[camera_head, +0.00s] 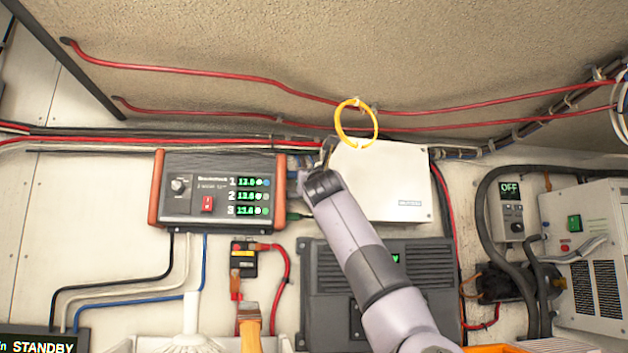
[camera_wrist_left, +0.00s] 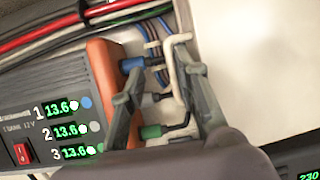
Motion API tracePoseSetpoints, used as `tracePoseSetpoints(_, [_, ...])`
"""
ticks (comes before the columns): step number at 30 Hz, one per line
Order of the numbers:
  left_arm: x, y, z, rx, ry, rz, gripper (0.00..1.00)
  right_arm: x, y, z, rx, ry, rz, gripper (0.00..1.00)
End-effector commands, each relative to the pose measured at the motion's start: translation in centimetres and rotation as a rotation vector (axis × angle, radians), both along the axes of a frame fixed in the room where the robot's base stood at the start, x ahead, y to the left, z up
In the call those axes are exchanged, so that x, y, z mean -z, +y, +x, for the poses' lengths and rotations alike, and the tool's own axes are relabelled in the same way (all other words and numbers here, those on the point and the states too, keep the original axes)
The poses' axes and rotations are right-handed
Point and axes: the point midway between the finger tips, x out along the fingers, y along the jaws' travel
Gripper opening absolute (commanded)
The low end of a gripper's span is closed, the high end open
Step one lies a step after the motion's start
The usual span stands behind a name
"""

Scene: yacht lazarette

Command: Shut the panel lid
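A white panel box (camera_head: 385,185) with a small label at its lower right is on the wall in the middle of the head view. Its blank white face also shows at the right of the left wrist view (camera_wrist_left: 255,65). I cannot tell whether its lid stands ajar. My left gripper (camera_head: 318,165) is by the box's left side, between it and the three-channel meter. In the left wrist view its fingers (camera_wrist_left: 160,85) are apart, with a bent beige rod or cable (camera_wrist_left: 178,65) showing between them; contact is unclear. My arm hides the box's lower left. My right gripper is out of view.
The meter (camera_head: 217,190) with red end caps and coloured plugs sits close left of my gripper. A yellow ring (camera_head: 342,125) hangs over the box's top edge. A dark grey unit (camera_head: 325,275) is below. Red cables run above; a grey charger (camera_head: 585,255) stands right.

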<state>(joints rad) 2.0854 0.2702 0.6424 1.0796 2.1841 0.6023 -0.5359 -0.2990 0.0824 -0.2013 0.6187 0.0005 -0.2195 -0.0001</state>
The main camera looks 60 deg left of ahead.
Motion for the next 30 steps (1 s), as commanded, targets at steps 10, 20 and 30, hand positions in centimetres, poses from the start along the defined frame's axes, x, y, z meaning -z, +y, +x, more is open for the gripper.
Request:
tracePoseSetpoints(10, [2.1, -4.1, -1.6, -0.005, 0.0, -0.002, 0.27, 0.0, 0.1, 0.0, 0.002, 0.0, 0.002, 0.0])
tracePoseSetpoints(20, [4.1, -8.9, -3.2, -0.004, 0.002, 0.0, 0.27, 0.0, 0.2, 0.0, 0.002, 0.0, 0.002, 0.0])
tracePoseSetpoints(30, [4.7, -10.0, -3.6, -0.004, 0.002, -0.003, 0.27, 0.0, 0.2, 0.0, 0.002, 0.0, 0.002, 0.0])
